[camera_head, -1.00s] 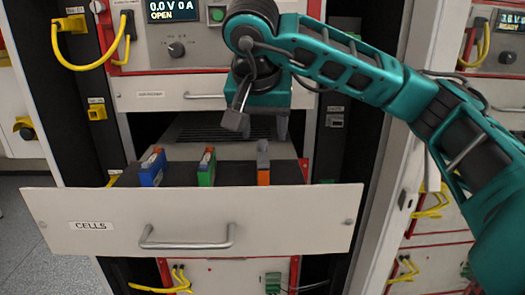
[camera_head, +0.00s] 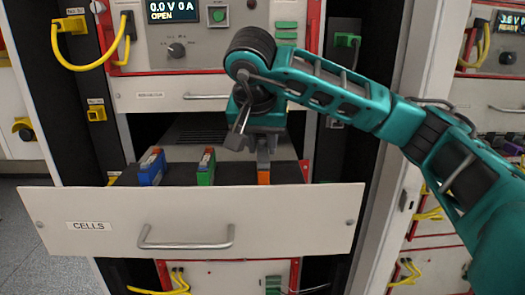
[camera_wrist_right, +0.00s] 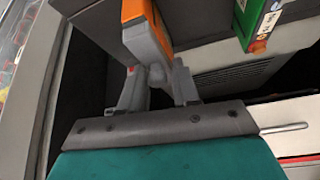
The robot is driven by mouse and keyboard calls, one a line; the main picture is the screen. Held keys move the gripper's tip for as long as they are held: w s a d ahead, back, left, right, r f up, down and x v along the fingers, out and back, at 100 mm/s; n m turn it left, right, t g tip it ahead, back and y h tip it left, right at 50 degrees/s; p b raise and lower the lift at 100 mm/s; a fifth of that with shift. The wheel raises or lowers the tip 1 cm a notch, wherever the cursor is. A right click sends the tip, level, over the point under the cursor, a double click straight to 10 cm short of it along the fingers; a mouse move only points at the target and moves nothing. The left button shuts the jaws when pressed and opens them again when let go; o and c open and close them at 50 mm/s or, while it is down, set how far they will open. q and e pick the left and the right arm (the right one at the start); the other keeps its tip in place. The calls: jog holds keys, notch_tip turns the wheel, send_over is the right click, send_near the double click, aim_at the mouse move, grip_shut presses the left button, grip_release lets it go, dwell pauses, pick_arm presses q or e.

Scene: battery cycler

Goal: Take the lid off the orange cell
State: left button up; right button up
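The orange cell (camera_head: 264,177) stands in the drawer at the right end of the row, with a grey lid (camera_head: 263,159) on its top. In the right wrist view the orange cell (camera_wrist_right: 137,10) and its grey lid (camera_wrist_right: 145,40) are at the top middle. My right gripper (camera_head: 258,146) is pointing down, low over the lid. In the right wrist view its fingers (camera_wrist_right: 158,82) are apart, one on each side of the lid's lower knob; firm contact cannot be made out. My left gripper is not in view.
A blue cell (camera_head: 152,167) and a green cell (camera_head: 206,168) stand to the left in the open CELLS drawer (camera_head: 290,215). The cycler panel (camera_head: 215,45) rises behind. A dark rack post (camera_head: 340,100) stands to the right.

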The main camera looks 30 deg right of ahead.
grip_shut()
dwell(0.3)
